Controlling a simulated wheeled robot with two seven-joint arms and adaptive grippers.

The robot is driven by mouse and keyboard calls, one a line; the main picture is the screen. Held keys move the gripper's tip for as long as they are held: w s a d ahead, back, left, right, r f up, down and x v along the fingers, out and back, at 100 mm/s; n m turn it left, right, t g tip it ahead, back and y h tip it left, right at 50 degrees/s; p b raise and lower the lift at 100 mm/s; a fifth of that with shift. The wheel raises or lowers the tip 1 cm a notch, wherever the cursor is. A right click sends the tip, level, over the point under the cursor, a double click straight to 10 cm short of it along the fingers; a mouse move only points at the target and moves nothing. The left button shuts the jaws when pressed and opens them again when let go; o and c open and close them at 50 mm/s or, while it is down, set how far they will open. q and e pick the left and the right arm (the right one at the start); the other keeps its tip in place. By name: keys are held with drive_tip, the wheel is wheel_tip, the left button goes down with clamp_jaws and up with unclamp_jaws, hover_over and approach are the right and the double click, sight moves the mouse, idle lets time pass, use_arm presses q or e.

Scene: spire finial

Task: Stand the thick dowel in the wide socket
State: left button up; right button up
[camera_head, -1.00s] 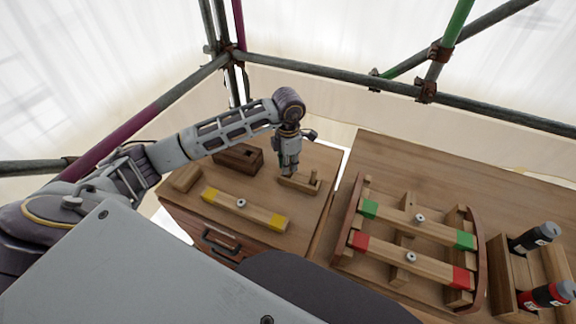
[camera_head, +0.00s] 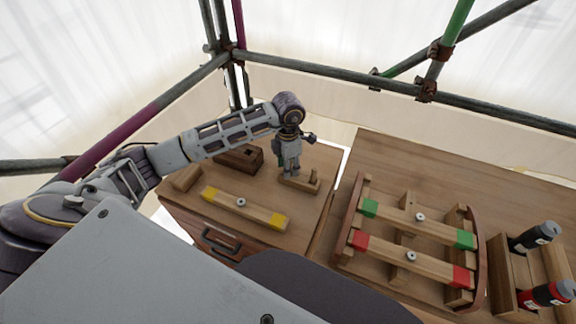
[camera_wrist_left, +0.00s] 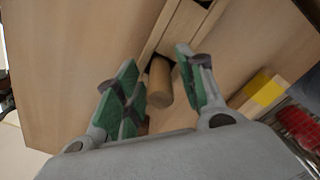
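The thick dowel (camera_wrist_left: 160,85) is a plain round wooden peg in the left wrist view, its near end towards the camera. Its far end meets a dark opening in a wooden strip; how deep it sits I cannot tell. My left gripper (camera_wrist_left: 163,88) has its green pads on either side of the dowel with gaps, so it is open around it. In the head view, the left gripper (camera_head: 289,172) is low over a small wooden base (camera_head: 300,184). A short peg (camera_head: 314,177) stands at the base's right end. The gripper hides the dowel there.
A dark wooden block with a hole (camera_head: 238,158), a small plain block (camera_head: 186,178) and a yellow-ended beam (camera_head: 240,205) lie on the same table. A rack with green- and red-ended beams (camera_head: 412,236) and two bottles stand to the right.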

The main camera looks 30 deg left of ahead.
use_arm(q)
drive_tip(key=shift+r, duration=0.3)
wheel_tip(320, 180, up, 4)
drive_tip(key=shift+r, duration=0.1)
wheel_tip(320, 180, up, 7)
drive_tip(key=shift+f+b, duration=0.2)
drive_tip(key=shift+b, duration=0.2)
drive_tip(key=shift+r, duration=0.35)
use_arm(e)
drive_tip(key=shift+s+d+f, duration=0.15)
drive_tip(key=shift+s+f, duration=0.25)
drive_tip(key=shift+s, duration=0.1)
